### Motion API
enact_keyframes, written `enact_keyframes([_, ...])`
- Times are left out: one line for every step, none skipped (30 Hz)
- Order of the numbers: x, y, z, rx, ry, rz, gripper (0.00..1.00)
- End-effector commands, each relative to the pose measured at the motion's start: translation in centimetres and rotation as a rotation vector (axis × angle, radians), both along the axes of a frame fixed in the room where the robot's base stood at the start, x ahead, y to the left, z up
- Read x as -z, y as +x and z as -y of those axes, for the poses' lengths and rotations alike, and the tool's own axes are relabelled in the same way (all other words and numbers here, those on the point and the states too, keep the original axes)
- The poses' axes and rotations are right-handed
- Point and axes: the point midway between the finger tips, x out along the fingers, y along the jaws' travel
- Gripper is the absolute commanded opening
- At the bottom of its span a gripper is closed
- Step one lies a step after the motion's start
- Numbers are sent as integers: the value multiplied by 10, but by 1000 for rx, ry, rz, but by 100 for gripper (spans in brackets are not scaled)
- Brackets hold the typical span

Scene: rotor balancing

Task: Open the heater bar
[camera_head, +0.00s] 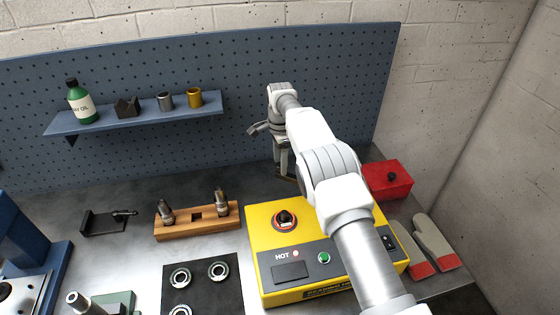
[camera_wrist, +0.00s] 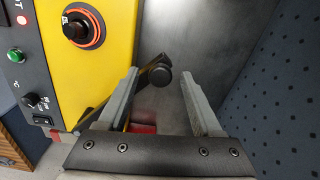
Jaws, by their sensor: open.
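The yellow heater (camera_head: 262,240) stands on the bench with a black dial, a green button, a HOT lamp and a small display on it. It fills the left of the wrist view (camera_wrist: 60,100). A dark bar with a round black knob (camera_wrist: 160,76) reaches out past the heater's edge in the wrist view. My gripper (camera_head: 284,170) is behind the heater, pointing down. In the wrist view its fingers (camera_wrist: 160,88) are open, with the knob between the fingertips and a gap on the right. I cannot tell whether they touch it. My arm hides part of the heater in the head view.
A red box (camera_head: 386,180) and gloves (camera_head: 432,245) lie right of the heater. A wooden block (camera_head: 198,222) with metal tools and a black mat (camera_head: 202,290) with rings lie to its left. The pegboard (camera_head: 240,75) rises close behind my gripper.

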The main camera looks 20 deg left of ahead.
Motion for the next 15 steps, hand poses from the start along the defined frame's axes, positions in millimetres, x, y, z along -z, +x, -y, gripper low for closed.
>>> enact_keyframes([0,0,0,0,0,0,66])
enact_keyframes([0,0,0,0,0,0,66])
enact_keyframes([0,0,0,0,0,0,66])
enact_keyframes([-1,0,0,0,0,0,66])
enact_keyframes([-2,0,0,0,1,1,66])
enact_keyframes([-5,0,-1,0,1,2,66])
enact_keyframes([-8,0,-1,-1,2,2,66])
enact_keyframes([-12,0,-1,0,2,2,66])
enact_keyframes([-18,1,-1,0,3,4,66])
enact_keyframes([-23,1,-1,0,3,3,66])
enact_keyframes([-30,1,-1,0,3,3,66])
enact_keyframes([-39,1,-1,0,3,4,66])
enact_keyframes([-46,1,-1,0,3,5,66])
enact_keyframes([-53,1,0,0,2,4,66])
enact_keyframes([-63,1,0,0,2,4,66])
